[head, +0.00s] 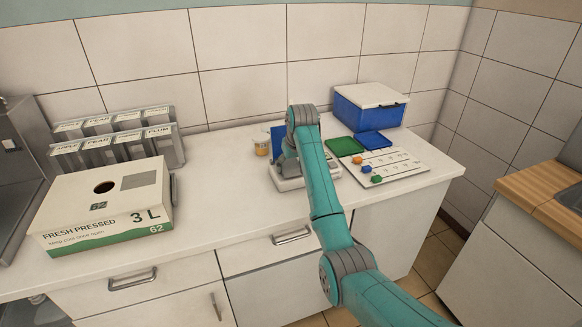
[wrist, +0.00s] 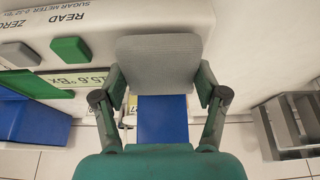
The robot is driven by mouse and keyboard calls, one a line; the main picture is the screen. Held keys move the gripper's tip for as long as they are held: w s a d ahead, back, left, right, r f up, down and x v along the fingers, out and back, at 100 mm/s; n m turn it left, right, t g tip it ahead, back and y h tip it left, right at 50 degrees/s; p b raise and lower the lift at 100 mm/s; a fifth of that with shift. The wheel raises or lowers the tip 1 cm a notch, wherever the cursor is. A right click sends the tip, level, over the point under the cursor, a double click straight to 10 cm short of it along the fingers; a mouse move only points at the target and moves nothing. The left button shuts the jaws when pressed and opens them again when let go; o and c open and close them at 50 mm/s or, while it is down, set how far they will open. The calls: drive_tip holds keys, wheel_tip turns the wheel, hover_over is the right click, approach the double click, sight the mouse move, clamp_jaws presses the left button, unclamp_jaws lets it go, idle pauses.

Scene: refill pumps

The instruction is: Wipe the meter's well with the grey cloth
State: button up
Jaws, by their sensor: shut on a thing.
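The sugar meter (wrist: 95,40) shows upside down in the wrist view, with a grey key, a green key and a display reading about 15.6 °Bx. In the head view, part of its pale body (head: 291,184) shows beside my arm. My gripper (wrist: 160,85) is shut on the grey cloth (wrist: 158,52), a flat pad held between its fingers over the meter. A blue panel (wrist: 163,120) stands behind the cloth; it also shows in the head view (head: 276,135). The well is not visible; the cloth and gripper cover that area. The head view hides the fingers behind my arm.
A small amber jar (head: 262,149) stands left of the meter. To the right are a green tray (head: 343,146), a white board (head: 405,168) with coloured pieces, and a blue box (head: 370,114). A carton (head: 105,205) and metal rack (head: 178,150) stand left. The counter between is clear.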

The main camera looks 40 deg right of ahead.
sight(291, 166)
drive_tip(key=shift+r, duration=3.7)
